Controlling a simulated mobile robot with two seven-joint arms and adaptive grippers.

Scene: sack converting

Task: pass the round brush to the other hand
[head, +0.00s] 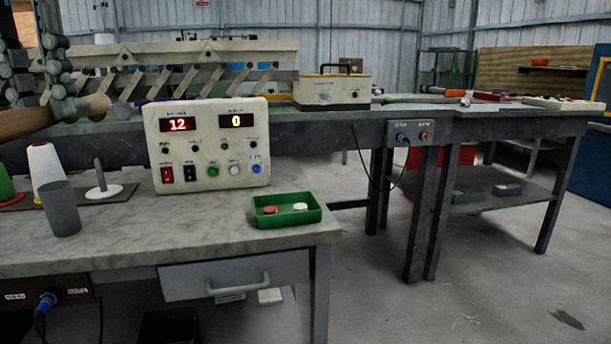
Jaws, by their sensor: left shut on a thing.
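My left gripper (66,92) is at the upper left edge, above the near bench, with its grey jointed fingers cut off in part by the picture's edge. It is shut on a tan, tapered thing, which I take to be the round brush (28,119). The brush runs in from the left edge to the fingers; its bristles cannot be made out. My right gripper is not in view.
The near bench (120,236) bears a control box (208,146), a green tray (287,221) with red and white round pieces, a grey cup (60,210) and a white cone (46,168). A further table (500,116) stands behind.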

